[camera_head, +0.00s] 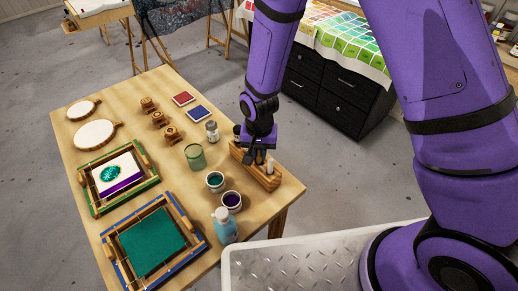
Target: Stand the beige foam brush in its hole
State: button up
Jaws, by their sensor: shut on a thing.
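My gripper (255,159) points down over the wooden block rack (266,182) at the table's right side. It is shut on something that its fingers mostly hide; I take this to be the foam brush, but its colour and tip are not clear. A small pale upright piece (270,166) shows just right of the fingers, at the rack; I cannot tell whether it is the beige foam brush or another one. The rack's holes are too small to make out, and I cannot tell whether the held thing is in a hole.
Close left of the rack are a teal paint cup (215,182), a purple paint cup (232,201), a green can (195,156) and a lidded jar (212,131). A blue bottle (225,227) stands at the front edge. Framed screens (152,239) fill the left.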

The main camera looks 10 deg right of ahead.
jog(key=shift+f, duration=0.3)
dwell(0.5)
jog(key=o, duration=0.8)
jog(key=shift+o, duration=0.2)
jog(key=shift+r, duration=0.1)
notch_tip(320, 180, up, 10)
jog(key=shift+r, duration=0.3)
